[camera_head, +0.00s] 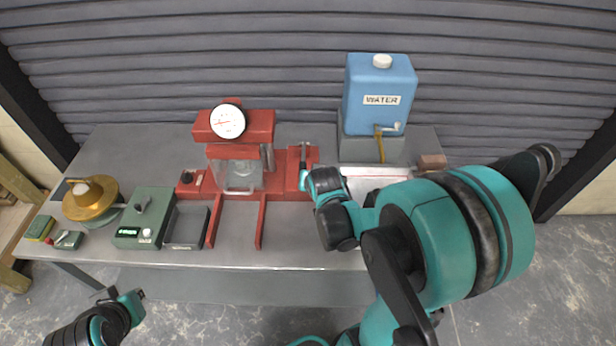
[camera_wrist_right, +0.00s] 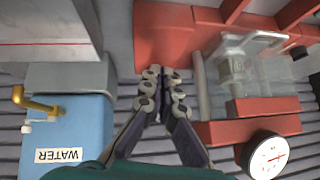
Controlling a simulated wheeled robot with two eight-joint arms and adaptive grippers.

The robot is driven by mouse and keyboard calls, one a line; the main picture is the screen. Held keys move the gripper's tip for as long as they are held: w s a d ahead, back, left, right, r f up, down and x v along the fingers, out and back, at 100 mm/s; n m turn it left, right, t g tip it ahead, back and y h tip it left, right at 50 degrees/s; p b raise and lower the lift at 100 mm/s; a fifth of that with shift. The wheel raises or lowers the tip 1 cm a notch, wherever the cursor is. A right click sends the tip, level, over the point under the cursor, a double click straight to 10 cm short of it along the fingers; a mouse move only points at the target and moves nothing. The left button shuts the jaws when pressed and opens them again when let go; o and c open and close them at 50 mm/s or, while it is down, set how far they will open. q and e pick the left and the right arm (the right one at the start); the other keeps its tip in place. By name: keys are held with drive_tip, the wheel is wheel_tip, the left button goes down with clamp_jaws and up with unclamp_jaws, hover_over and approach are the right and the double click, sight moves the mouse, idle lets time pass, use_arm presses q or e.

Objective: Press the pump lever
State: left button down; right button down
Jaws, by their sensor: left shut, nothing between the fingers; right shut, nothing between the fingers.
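The red press (camera_head: 262,126) with a round dial gauge (camera_head: 228,122) stands mid-table. My left gripper (camera_head: 134,299) is shut and empty, low at the left, off the table's front edge.
A blue water container (camera_head: 379,95) with a tap stands behind my right arm on a grey stand. A clear-walled chamber (camera_head: 238,172) is inside the press. A green device (camera_head: 146,218), black tray (camera_head: 186,227) and brass-coloured round object (camera_head: 90,200) sit on the left of the table (camera_head: 285,255).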

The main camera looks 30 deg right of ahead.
drive_tip(key=p+v, duration=0.2)
drive_tip(key=v, duration=0.4)
drive_tip(key=shift+s+a, duration=0.4)
drive_tip(key=shift+s, duration=0.1)
drive_tip(key=shift+f, duration=0.1)
idle(0.9)
drive_tip(key=s+a+f+n+y+b, duration=0.1)
drive_tip(key=s+a+f+n+b, duration=0.1)
drive_tip(key=s+a+n+b, duration=0.1)
drive_tip(key=s+a+f+n+y+b, duration=0.1)
drive_tip(key=s+a+f+n+b, duration=0.2)
drive_tip(key=s+a+b, duration=0.3)
drive_tip(key=shift+a+n+g+y+b, duration=0.35)
drive_tip(key=shift+a+n+b, duration=0.25)
drive_tip(key=shift+a+b, duration=0.6)
drive_tip(key=shift+w+d, duration=0.1)
idle(0.6)
